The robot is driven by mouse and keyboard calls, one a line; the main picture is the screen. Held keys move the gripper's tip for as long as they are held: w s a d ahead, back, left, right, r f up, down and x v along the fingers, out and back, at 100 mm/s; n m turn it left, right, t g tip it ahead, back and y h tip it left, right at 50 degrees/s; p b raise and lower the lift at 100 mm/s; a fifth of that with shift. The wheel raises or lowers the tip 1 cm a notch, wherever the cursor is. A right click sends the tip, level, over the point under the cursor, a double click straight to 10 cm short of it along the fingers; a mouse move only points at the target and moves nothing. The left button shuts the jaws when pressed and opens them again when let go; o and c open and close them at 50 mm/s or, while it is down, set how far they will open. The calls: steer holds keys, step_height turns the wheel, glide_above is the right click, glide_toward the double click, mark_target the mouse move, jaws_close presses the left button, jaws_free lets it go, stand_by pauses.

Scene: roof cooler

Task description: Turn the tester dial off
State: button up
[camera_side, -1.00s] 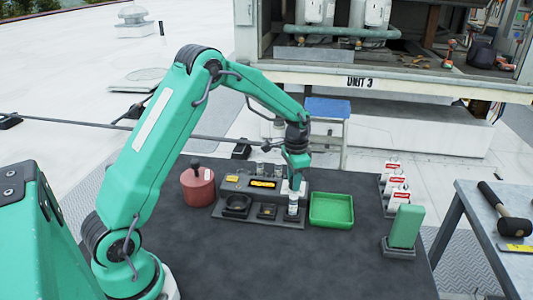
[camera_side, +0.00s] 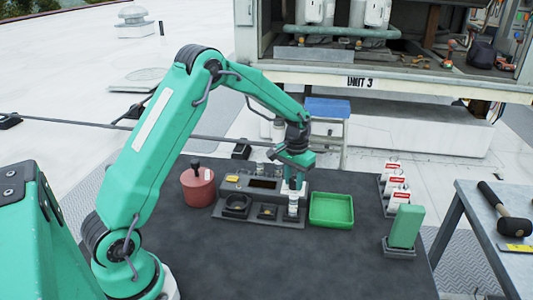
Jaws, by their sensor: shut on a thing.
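The tester is a dark grey unit (camera_side: 275,199) on the dark table, with a raised back panel and a lower front shelf. Its display window (camera_side: 263,184) is dark. My gripper (camera_side: 293,180) is at the right end of the back panel, pointing down, shut on the dial there. The dial is mostly hidden by the jaws, so I cannot read its position. A pale vial (camera_side: 293,206) stands upright on the shelf just in front of the gripper.
A green tray (camera_side: 331,210) lies right of the tester and a red pot (camera_side: 197,187) left of it. Several white bottles (camera_side: 395,186) and a green block on a stand (camera_side: 405,227) are farther right. The table's front is clear.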

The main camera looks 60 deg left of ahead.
mark_target(294, 180)
steer(key=shift+r, duration=0.1)
steer(key=o, duration=1)
steer(key=shift+r, duration=3.8)
steer(key=shift+r, duration=0.15)
